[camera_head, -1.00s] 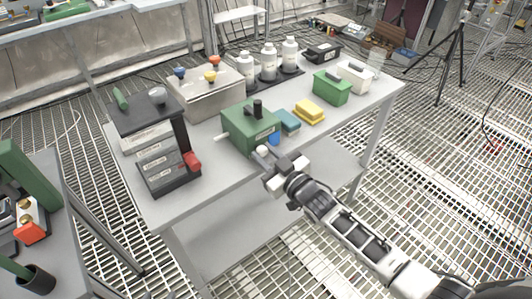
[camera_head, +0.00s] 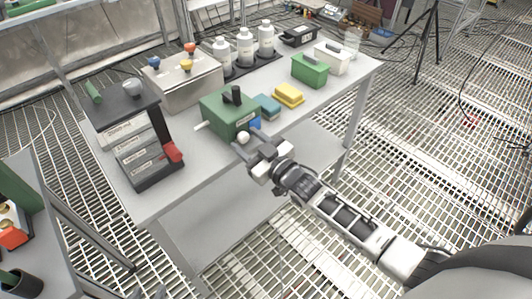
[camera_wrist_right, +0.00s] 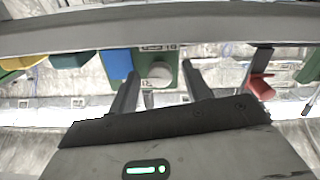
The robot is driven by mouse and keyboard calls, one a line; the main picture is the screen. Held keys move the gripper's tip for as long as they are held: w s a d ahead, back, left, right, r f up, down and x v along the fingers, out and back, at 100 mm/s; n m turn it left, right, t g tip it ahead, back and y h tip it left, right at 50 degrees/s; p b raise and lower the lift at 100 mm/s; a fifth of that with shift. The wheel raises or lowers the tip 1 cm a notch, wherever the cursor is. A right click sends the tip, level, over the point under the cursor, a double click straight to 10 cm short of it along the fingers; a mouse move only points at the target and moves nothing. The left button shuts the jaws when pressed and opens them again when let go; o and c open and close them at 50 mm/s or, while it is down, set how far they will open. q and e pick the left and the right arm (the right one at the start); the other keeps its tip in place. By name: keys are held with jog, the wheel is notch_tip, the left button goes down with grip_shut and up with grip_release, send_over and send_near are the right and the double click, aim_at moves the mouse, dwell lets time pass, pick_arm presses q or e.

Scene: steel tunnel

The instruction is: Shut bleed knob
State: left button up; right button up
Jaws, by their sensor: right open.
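A green box (camera_head: 226,117) with a black handle on top stands at the table's front edge. A pale round knob (camera_head: 243,137) sits low on its front, with a blue part (camera_head: 255,123) just beside it. I take this pale knob to be the bleed knob. My right gripper (camera_head: 248,142) is open at the front of the box, fingers on either side of the knob. In the right wrist view the knob (camera_wrist_right: 159,73) shows between the two spread fingertips (camera_wrist_right: 161,72); I cannot tell if either touches it. My left gripper is out of view.
A drawer unit with a red handle (camera_head: 172,152) stands left of the box. A teal block (camera_head: 267,106) and a yellow block (camera_head: 288,95) lie to the right. A metal case (camera_head: 184,80) and white bottles (camera_head: 245,47) stand behind.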

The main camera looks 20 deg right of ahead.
jog(key=v, duration=1.5)
jog(key=shift+s, duration=0.2)
jog(key=s+a+f+m+g+h, duration=0.3)
jog(key=s+a+f+g, duration=0.3)
jog(key=s+f, duration=0.2)
jog(key=shift+s+a+f+g, duration=0.2)
jog(key=shift+s+f+g, duration=0.15)
jog(key=shift+s, duration=0.4)
